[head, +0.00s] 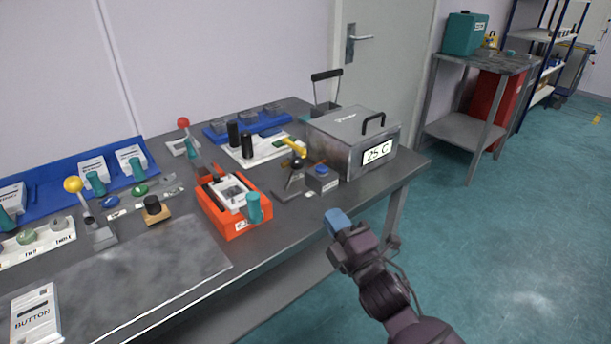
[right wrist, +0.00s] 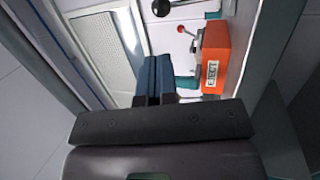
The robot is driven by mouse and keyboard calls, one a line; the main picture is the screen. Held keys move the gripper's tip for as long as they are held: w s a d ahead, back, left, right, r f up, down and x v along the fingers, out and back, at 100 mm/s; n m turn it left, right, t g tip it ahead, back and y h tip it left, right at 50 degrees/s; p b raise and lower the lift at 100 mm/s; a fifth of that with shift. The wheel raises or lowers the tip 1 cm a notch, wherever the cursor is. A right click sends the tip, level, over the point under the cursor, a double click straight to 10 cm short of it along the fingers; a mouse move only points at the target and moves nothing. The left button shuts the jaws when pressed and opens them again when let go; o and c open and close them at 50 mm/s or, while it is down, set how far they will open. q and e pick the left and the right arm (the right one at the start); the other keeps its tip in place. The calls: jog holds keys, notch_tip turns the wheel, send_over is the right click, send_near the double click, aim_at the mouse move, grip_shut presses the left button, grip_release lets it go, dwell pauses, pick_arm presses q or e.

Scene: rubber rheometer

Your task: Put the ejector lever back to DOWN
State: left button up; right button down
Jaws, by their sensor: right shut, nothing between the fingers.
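The orange unit (head: 236,217) sits near the table's front edge, with a white plate on top and a teal grip (head: 253,207) at its front. In the right wrist view the orange unit (right wrist: 215,50) shows a label that seems to read EJECT. I cannot tell for certain which part is the ejector lever or its position. My right gripper (head: 338,222) has blue fingertips, shut and empty, in front of the table edge, right of the orange unit and apart from it. Its fingers (right wrist: 153,80) also show in the right wrist view. My left gripper is out of view.
A yellow-knobbed lever (head: 74,185) and a red-knobbed lever (head: 183,123) stand on the table. A yellow-handled stand (head: 293,148) and a metal 25 C box (head: 345,150) are at the right. Open floor (head: 500,240) lies right of the table.

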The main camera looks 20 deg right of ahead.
aim_at(300, 167)
jog(key=x, duration=1.1)
jog(key=shift+w+b, duration=0.1)
jog(key=shift+b, duration=0.3)
jog(key=shift+w+a+r, duration=0.1)
jog(key=shift+w+r, duration=0.05)
jog(key=shift+w, duration=0.35)
jog(key=shift+r, duration=0.15)
